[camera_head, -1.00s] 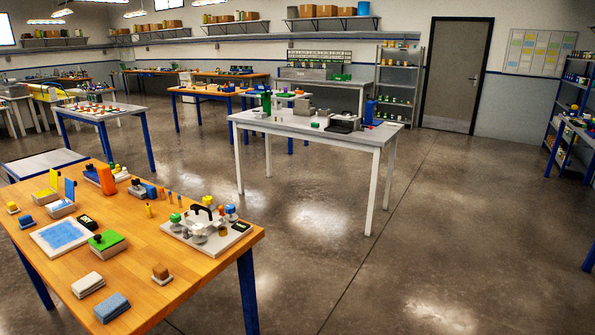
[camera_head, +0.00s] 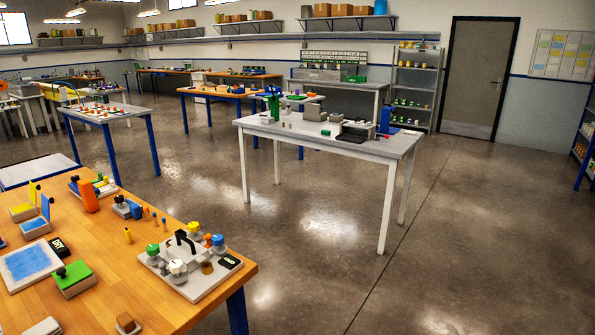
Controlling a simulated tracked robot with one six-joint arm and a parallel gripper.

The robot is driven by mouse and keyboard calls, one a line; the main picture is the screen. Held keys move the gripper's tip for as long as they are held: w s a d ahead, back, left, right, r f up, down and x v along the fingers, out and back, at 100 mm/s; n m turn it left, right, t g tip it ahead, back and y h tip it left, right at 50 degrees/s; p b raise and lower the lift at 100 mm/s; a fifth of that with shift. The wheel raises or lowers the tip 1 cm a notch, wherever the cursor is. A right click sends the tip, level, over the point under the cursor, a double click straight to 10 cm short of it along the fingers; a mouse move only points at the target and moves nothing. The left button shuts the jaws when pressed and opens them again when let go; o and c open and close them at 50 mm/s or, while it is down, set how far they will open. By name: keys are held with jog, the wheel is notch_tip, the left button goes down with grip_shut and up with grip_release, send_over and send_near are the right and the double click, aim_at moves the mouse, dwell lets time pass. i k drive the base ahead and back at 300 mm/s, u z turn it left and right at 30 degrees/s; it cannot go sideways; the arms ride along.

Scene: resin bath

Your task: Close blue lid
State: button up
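The blue lid (camera_head: 45,208) stands raised at the back right edge of a small pale box (camera_head: 36,230) on the left of the wooden table, so this box is open. Beside it, a yellow lid (camera_head: 32,192) also stands raised on another small box (camera_head: 22,213). A third box with a green lid (camera_head: 74,273) and a dark knob looks shut, nearer the front. My gripper is not in view.
The wooden table (camera_head: 130,205) fills the lower left. A tray with a blue sheet (camera_head: 30,265) lies in front of the blue-lidded box. A grey board with several knobs (camera_head: 188,262) sits at the table's right end. Open floor (camera_head: 320,270) lies to the right.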

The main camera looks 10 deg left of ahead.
aim_at(46, 202)
jog(key=u, duration=0.05)
jog(key=i, duration=2.95)
jog(key=u, duration=2.3)
